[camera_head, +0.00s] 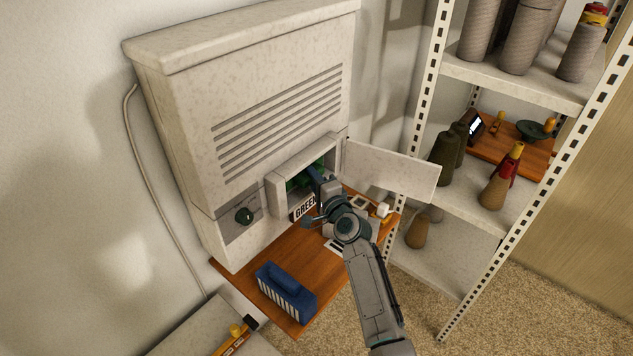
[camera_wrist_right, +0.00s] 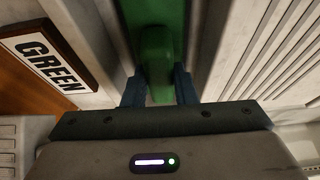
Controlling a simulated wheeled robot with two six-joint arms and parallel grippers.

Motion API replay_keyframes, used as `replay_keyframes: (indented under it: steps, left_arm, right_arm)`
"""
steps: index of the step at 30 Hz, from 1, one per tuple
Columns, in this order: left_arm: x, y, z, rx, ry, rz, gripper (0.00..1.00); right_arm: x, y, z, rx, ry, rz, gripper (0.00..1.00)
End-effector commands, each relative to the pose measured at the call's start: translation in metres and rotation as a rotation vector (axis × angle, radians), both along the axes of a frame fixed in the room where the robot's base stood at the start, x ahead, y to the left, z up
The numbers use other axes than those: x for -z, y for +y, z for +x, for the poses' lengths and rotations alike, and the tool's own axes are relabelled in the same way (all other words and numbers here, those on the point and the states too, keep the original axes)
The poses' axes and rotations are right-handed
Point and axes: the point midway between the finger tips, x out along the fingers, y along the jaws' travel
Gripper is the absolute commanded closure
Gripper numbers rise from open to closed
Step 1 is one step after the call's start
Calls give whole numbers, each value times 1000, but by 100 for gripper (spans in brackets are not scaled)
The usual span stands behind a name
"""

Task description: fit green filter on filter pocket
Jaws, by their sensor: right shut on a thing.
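The green filter (camera_head: 293,186) is at the mouth of the filter pocket (camera_head: 276,192), a box-like opening in the front of the pale cabinet. My right gripper (camera_head: 317,182) reaches into the opening. In the right wrist view the gripper (camera_wrist_right: 159,90) is shut on the raised grip of the green filter (camera_wrist_right: 155,45), one blue finger on each side. The filter stands between the pale pocket walls; how deep it sits is hidden. A GREEN label (camera_head: 304,208) is below the opening. My left gripper is out of view.
The pocket's white door (camera_head: 392,171) stands open to the right. A blue filter (camera_head: 286,291) lies on the wooden shelf (camera_head: 240,266) below. A metal rack (camera_head: 465,197) with cones stands at right.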

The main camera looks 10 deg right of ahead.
Motion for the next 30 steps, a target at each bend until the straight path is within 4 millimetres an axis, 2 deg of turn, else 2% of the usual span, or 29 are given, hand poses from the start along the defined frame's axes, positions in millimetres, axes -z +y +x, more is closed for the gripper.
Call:
replay_keyframes:
  steps: [16,23,24,27,30]
  left_arm:
    - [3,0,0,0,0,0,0]
    - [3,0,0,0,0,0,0]
    - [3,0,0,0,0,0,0]
    - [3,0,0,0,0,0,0]
    - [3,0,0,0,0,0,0]
  right_arm:
    - [0,10,13,0,-1,1,100]
    - [0,10,13,0,0,0,100]
    - [0,10,13,0,0,0,69]
    - [0,10,13,0,0,0,50]
    - [0,10,13,0,0,0,50]
